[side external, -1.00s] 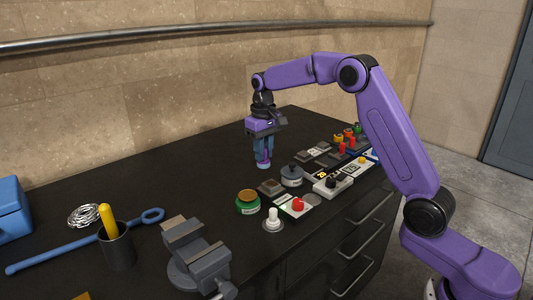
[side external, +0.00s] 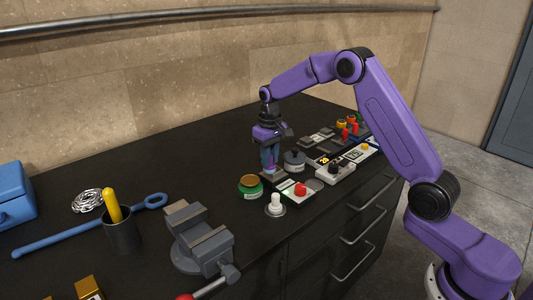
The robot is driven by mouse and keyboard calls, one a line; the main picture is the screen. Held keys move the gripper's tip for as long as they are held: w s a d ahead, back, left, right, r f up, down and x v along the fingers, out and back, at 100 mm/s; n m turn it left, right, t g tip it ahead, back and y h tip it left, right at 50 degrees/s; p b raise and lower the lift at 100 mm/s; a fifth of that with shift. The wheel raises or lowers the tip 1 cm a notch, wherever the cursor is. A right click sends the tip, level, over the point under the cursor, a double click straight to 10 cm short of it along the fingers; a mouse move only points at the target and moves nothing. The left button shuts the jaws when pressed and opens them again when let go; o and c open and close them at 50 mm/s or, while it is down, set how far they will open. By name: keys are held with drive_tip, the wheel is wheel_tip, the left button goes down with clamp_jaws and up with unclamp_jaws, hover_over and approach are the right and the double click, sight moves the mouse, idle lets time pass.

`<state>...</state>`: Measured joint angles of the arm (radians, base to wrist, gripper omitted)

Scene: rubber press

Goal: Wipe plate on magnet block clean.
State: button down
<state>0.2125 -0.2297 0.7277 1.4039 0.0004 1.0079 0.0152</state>
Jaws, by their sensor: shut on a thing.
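My gripper (side external: 270,160) points down and is shut on a small wiper (side external: 268,171). Little of the wiper shows between the fingers; its light-blue foot is at the bottom. It is right over a small dark block (side external: 275,180), apparently the magnet block with the plate. The gripper and wiper hide most of the block's top, so I cannot tell how dirty the plate is, or whether the wiper touches it.
A green tin with a brown top (side external: 250,186) stands close on the left. A round grey knob piece (side external: 294,161) is behind right. A box with a red button (side external: 300,190) and a white knob (side external: 276,204) are in front. A vise (side external: 202,243) stands front left. The back bench is clear.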

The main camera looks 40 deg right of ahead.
drive_tip(key=shift+s+d, duration=0.2)
drive_tip(key=shift+d, duration=2.25)
drive_tip(key=shift+w+a, duration=0.15)
drive_tip(key=shift+a, duration=2.9)
drive_tip(key=shift+a+r, duration=0.1)
drive_tip(key=shift+a, duration=0.05)
wheel_tip(320, 180, up, 8)
